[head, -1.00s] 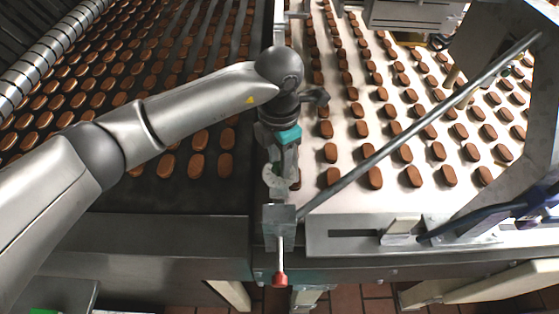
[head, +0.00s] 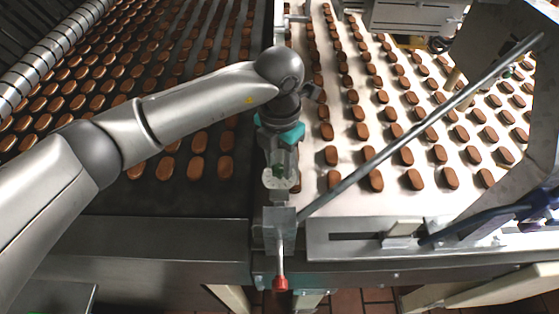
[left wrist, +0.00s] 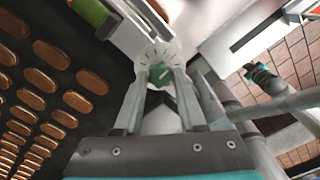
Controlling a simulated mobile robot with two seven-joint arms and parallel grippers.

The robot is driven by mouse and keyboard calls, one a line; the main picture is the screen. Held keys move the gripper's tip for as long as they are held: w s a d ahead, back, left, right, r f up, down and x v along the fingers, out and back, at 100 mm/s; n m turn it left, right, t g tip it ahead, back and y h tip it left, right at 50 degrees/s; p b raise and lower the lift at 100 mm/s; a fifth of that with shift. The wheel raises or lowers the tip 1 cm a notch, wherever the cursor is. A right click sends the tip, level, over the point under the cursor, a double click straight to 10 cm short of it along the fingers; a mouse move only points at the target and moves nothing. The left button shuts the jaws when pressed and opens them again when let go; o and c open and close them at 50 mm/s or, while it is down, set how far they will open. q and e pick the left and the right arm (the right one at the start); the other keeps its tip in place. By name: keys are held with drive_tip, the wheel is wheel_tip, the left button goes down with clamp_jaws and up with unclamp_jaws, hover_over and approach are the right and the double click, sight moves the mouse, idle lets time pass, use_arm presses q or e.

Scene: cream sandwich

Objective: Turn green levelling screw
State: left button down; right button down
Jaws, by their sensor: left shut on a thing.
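The green levelling screw (left wrist: 167,78) shows in the left wrist view between the fingertips of my left gripper (left wrist: 161,76). A pale scalloped disc (left wrist: 158,54) lies just beyond it. In the head view the screw is a small green spot (head: 280,172) beside the pale disc (head: 269,180), on the metal strip between the two conveyors. My left gripper (head: 282,165) reaches down on it from above and is shut on the screw. The wrist hides part of the fingers in the head view. My right gripper is not in view.
A dark conveyor (head: 120,205) with rows of brown biscuits is at left, and a white one (head: 400,200) with biscuits at right. A diagonal metal rod (head: 400,143) crosses the white one. A red-knobbed lever (head: 280,283) hangs at the front. A green cylinder (left wrist: 90,12) shows in the left wrist view.

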sight(279, 169)
use_arm(q)
drive_tip(key=shift+s+f, duration=0.1)
drive_tip(key=shift+f, duration=0.1)
drive_tip(key=shift+c, duration=2.4)
unclamp_jaws()
drive_tip(key=shift+r, duration=0.1)
drive_tip(key=shift+r, duration=0.15)
wheel_tip(279, 169, up, 15)
drive_tip(key=b, duration=0.1)
